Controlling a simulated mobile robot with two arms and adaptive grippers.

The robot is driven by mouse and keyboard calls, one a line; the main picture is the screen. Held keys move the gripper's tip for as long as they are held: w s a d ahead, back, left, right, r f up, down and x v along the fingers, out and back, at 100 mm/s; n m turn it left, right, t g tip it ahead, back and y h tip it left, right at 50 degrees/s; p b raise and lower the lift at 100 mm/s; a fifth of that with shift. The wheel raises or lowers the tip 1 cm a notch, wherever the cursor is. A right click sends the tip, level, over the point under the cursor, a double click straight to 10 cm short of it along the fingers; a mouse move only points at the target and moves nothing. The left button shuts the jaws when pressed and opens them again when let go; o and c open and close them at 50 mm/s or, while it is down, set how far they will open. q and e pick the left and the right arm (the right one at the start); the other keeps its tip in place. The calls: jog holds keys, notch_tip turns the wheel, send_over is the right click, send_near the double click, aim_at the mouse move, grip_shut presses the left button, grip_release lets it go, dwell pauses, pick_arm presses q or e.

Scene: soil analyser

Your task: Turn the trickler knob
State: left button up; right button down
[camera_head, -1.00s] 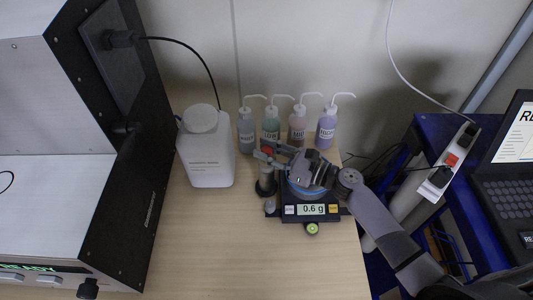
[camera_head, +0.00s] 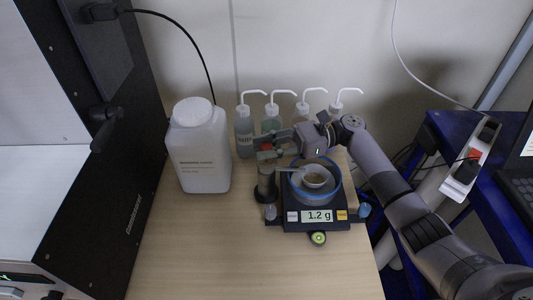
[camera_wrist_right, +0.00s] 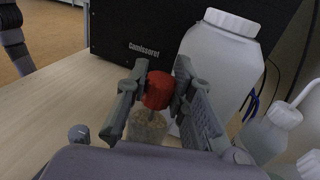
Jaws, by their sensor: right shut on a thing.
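The trickler (camera_head: 267,182) is a small upright dispenser with a clear body and dark base, standing at the left edge of the scale (camera_head: 290,225). Its red knob (camera_wrist_right: 158,90) is on top, between the fingers of my right gripper (camera_wrist_right: 155,92), which is shut on it. In the head view my right gripper (camera_head: 264,141) reaches in from the right over the trickler and partly hides the knob. A small bowl (camera_head: 315,178) with some material sits on the blue-rimmed scale pan. The display reads 1.2 g. My left gripper is not in view.
A large white bottle (camera_head: 200,150) stands to the left of the trickler. Several wash bottles (camera_head: 244,138) line the wall behind. A big black-sided machine (camera_head: 110,190) is at the left.

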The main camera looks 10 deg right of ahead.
jog(key=shift+n+g, duration=0.3)
jog(key=shift+g, duration=0.2)
jog(key=c, duration=1.4)
grip_release()
jog(key=shift+o, duration=0.2)
jog(key=d, duration=0.7)
jog(key=shift+w+d, duration=0.2)
jog(key=shift+w, duration=0.25)
